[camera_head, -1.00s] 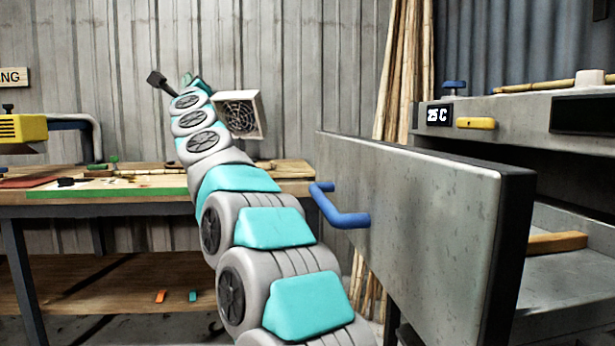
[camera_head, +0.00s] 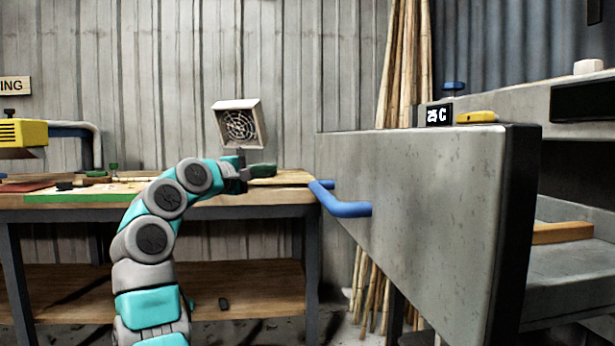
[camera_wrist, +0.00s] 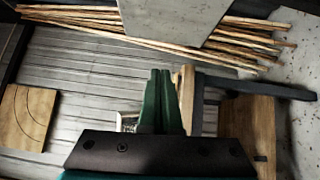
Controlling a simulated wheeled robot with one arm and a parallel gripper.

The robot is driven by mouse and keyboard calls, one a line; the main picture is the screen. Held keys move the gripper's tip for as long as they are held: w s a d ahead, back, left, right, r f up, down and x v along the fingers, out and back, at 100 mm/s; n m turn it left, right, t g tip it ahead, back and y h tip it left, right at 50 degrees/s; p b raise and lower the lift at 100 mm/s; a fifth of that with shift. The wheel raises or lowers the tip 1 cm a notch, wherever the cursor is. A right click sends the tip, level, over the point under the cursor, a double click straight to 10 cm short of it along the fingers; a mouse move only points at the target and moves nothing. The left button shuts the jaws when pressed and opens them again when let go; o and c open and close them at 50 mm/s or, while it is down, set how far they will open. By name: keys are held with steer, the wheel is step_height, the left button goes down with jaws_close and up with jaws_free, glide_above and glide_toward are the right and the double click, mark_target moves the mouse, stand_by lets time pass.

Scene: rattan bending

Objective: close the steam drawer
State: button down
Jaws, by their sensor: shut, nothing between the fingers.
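The steam drawer (camera_head: 420,210) stands pulled out from the grey cabinet at the right in the head view. Its large grey front faces left and carries a blue handle (camera_head: 345,208). A wooden piece (camera_head: 562,232) shows behind the front. My gripper (camera_head: 262,170) is left of the drawer front and handle, apart from them, near the worktable's height. In the wrist view its green fingers (camera_wrist: 160,74) are together with nothing between them. A grey panel (camera_wrist: 175,14) beyond them at the top appears to be the drawer front.
A worktable (camera_head: 200,208) with a lower shelf stands at the back left. A fan-like box (camera_head: 239,124) is above its right end. Tall rattan poles (camera_head: 405,65) lean on the wall behind the drawer.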

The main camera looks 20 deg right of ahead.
steer(key=f, duration=0.1)
steer(key=p, duration=0.2)
glide_toward(317, 170)
steer(key=w+d, duration=0.2)
steer(key=w, duration=0.2)
steer(key=shift+s+d+r+m+b, duration=0.1)
steer(key=shift+s+d+m+b, duration=0.05)
steer(key=shift+d, duration=0.45)
steer(key=shift+s+d+r+m+b, duration=0.1)
steer(key=shift+s+d+m+b, duration=0.1)
steer(key=shift+d, duration=0.35)
steer(key=shift+s+d, duration=0.1)
steer(key=shift+d, duration=0.25)
steer(key=s+d, duration=0.2)
steer(key=d, duration=0.6)
steer(key=s+d, duration=0.2)
steer(key=d, duration=0.6)
steer(key=s+d, duration=0.3)
steer(key=d, duration=0.5)
steer(key=shift+s+d+r+p, duration=0.1)
steer(key=shift+d+r+p, duration=0.05)
steer(key=shift+d+p, duration=0.2)
steer(key=shift+s+d, duration=0.1)
steer(key=shift+d, duration=0.4)
steer(key=shift+s, duration=0.1)
